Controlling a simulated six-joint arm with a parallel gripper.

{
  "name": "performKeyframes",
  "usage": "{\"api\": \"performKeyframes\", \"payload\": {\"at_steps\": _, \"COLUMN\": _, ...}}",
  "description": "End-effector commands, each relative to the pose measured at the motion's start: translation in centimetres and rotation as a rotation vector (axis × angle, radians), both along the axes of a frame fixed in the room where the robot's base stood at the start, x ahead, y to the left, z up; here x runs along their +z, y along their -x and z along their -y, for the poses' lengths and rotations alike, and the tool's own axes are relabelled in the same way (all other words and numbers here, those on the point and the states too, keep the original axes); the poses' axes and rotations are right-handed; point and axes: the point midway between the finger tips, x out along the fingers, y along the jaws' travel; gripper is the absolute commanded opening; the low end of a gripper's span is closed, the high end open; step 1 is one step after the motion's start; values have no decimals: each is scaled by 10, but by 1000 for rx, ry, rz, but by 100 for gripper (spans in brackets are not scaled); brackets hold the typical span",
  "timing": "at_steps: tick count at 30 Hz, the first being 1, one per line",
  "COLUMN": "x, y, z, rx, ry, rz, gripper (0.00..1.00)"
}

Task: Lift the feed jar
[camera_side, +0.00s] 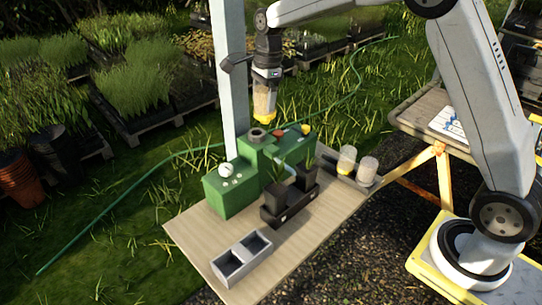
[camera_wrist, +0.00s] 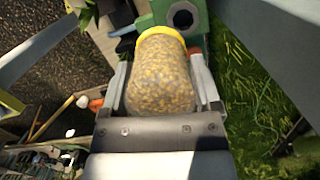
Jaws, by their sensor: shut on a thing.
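The feed jar (camera_wrist: 160,82) is a clear jar full of tan pellets with a yellow rim or cap. My gripper (camera_wrist: 162,95) is shut on it, one finger on each side, in the wrist view. In the side view my gripper (camera_side: 266,78) points down and holds the jar (camera_side: 264,104) with its yellow end downward. The jar is in the air above the green machine (camera_side: 232,192), over its round dark port (camera_side: 256,134). The yellow end is apart from the port, with a small gap in the picture.
A wooden table (camera_side: 190,228) bears the machine. A black tray (camera_side: 284,215) with potted plants and a grey two-compartment bin (camera_side: 241,258) stand in front. Two more jars (camera_side: 356,163) stand in a holder at the right. A grey post (camera_side: 229,85) rises close behind the machine.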

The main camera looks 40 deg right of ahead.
Motion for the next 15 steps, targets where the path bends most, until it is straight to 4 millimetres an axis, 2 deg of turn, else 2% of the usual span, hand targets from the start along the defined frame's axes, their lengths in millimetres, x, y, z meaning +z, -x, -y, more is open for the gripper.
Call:
{"api": "performKeyframes", "payload": {"at_steps": 4, "x": 23, "y": 18, "z": 0, "rx": 0, "ry": 1, "rz": 3, "gripper": 12}}
{"api": "performKeyframes", "payload": {"at_steps": 15, "x": 45, "y": 71, "z": 0, "rx": 0, "ry": -1, "rz": 2, "gripper": 12}}
